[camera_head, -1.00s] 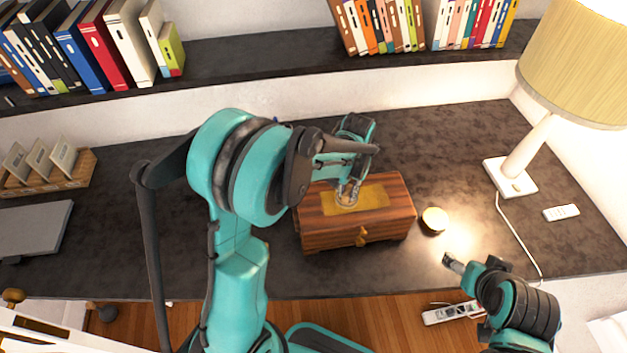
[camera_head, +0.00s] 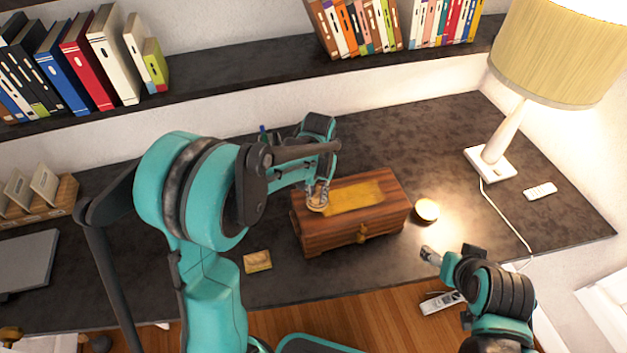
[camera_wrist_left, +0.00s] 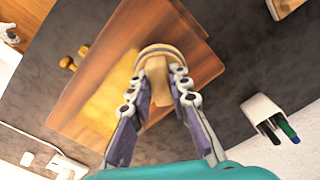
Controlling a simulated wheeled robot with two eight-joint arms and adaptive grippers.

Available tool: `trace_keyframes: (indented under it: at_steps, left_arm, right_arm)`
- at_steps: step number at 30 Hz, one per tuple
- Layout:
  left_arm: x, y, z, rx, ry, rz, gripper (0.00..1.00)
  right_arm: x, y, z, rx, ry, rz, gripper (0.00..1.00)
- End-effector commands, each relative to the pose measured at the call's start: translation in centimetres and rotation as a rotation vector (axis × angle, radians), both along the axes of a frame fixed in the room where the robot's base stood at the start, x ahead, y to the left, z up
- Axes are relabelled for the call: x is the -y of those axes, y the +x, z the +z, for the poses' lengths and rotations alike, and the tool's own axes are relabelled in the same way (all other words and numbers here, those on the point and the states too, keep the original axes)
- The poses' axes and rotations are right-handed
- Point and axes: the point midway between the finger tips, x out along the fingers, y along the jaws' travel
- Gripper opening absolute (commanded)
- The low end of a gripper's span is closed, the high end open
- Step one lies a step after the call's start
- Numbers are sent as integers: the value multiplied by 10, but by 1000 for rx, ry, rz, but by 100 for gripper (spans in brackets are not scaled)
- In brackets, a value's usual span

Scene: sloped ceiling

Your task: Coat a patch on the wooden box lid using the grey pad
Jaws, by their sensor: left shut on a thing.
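The wooden box (camera_head: 345,233) stands closed on the dark desk, with a yellow coated patch (camera_head: 355,197) on its lid. The patch also shows in the left wrist view (camera_wrist_left: 103,107). My left gripper (camera_head: 318,190) is shut on the round pad (camera_head: 316,203), gripping its tan handle in the left wrist view (camera_wrist_left: 158,72). The pad is at the lid's left end, beside the patch's left edge; its underside is hidden, so I cannot tell whether it touches the lid. My right gripper (camera_head: 430,255) is near the desk's front edge, away from the box; its fingers are too small to read.
A small round tub (camera_head: 427,210) stands right of the box, and a yellowish block (camera_head: 257,262) lies front left. A lamp (camera_head: 497,140) and remote (camera_head: 540,191) are at the right. A pen holder (camera_wrist_left: 265,112) stands behind the box. Books fill the shelf above.

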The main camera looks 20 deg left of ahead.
Motion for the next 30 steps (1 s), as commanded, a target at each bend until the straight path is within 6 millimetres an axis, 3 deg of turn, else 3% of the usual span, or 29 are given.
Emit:
trace_keyframes:
  at_steps: [18, 30]
  left_arm:
    - [-1, 7, 57, 0, 0, -1, 0]
    - [-1, 7, 61, 0, 0, -1, 0]
  right_arm:
    - [0, 0, 41, 0, 0, 0, 70]
    - [0, 0, 43, 0, 0, 0, 70]
